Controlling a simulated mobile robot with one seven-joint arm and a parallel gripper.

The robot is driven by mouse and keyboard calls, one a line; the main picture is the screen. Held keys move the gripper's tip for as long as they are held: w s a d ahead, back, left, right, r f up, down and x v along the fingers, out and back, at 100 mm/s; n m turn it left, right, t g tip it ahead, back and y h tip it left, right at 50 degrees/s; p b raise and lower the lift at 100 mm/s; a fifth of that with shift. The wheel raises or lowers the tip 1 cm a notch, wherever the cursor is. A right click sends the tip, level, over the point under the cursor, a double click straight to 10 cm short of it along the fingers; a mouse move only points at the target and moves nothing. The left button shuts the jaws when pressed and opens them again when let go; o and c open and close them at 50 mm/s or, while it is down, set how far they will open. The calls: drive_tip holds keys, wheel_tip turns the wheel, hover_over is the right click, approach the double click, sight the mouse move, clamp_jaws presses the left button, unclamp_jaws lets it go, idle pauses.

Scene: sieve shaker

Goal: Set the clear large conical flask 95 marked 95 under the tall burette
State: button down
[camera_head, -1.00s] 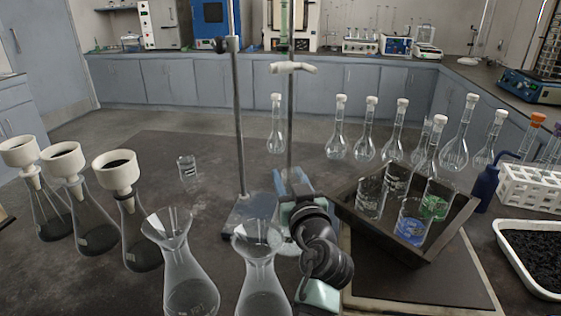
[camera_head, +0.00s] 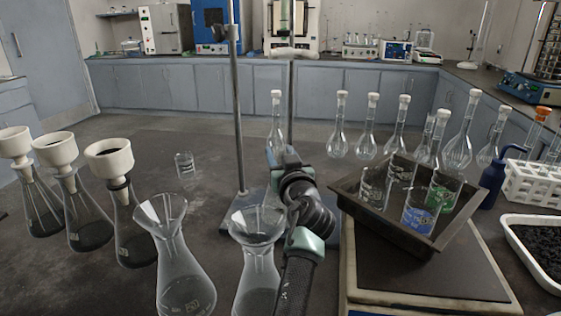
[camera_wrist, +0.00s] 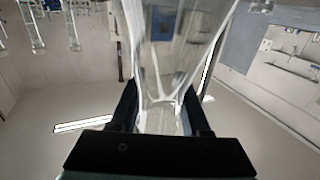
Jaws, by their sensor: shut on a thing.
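My gripper (camera_wrist: 160,108) is shut on the neck of a clear conical flask (camera_wrist: 168,50). The wrist view is upside down, and the flask widens away from the fingers, so it hangs upright below them. No mark on it can be read. The gap between flask and burette tip cannot be judged.
A metal stand (camera_head: 238,120) rises just left. Two clear conical flasks (camera_head: 183,270) (camera_head: 257,265) stand in front. Funnel-topped flasks (camera_head: 120,215) stand left, with a small beaker (camera_head: 185,165) behind. A tilted tray (camera_head: 445,225) of beakers is at right. Several volumetric flasks (camera_head: 365,140) stand behind.

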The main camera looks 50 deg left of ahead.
idle(0.4)
drive_tip(key=shift+c, duration=1.8)
unclamp_jaws()
drive_tip(key=shift+f, duration=0.2)
drive_tip(key=shift+s+d+r, duration=0.1)
drive_tip(key=shift+d+r, duration=0.05)
drive_tip(key=shift+s+d+p, duration=0.15)
drive_tip(key=shift+d+p, duration=0.2)
drive_tip(key=shift+p, duration=0.1)
drive_tip(key=p+v, duration=0.2)
drive_tip(key=v, duration=0.4)
drive_tip(key=shift+d+p, duration=0.2)
drive_tip(key=shift+p, duration=0.15)
